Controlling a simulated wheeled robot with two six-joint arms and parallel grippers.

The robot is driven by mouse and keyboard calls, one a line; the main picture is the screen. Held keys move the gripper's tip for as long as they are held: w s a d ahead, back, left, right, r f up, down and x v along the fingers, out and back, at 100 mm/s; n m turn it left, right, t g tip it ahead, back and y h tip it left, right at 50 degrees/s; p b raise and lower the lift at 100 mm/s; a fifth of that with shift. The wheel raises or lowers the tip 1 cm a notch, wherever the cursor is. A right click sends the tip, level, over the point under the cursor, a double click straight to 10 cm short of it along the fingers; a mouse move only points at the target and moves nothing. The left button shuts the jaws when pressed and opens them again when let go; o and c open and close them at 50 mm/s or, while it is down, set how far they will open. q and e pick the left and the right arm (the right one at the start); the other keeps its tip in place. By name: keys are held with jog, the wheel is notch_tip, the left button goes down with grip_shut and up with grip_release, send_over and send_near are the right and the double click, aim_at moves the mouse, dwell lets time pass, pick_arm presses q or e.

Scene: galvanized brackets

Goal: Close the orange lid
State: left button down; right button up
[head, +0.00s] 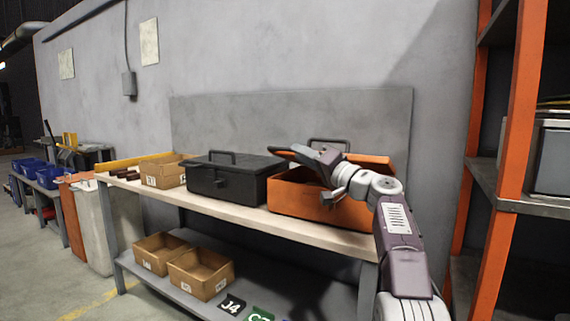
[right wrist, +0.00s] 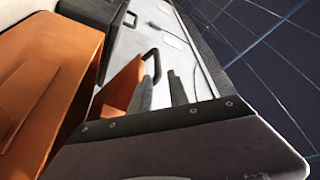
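An orange toolbox (head: 290,198) sits on the workbench at the right end. Its orange lid (head: 372,160) shows behind my right arm, with a dark handle (head: 328,142) at the top; it looks raised from the box, but the exact angle is hidden. My right gripper (head: 290,151) reaches in from the right, over the box and in front of the lid. Its dark fingers look apart, with nothing seen between them. Whether they touch the lid is unclear. In the right wrist view an orange surface (right wrist: 45,90) fills the left side. My left gripper is not in view.
A black toolbox (head: 230,182) stands close on the left, with a cardboard bin (head: 165,172) beyond it. More bins (head: 202,272) sit on the lower shelf. An orange-posted rack (head: 512,150) stands at the right. A grey panel (head: 385,115) rises behind the bench.

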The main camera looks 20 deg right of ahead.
jog(key=s+d+r, duration=0.2)
jog(key=s, duration=0.1)
jog(key=shift+d+r+p, duration=0.1)
jog(key=shift+d+p, duration=0.1)
jog(key=shift+p, duration=0.1)
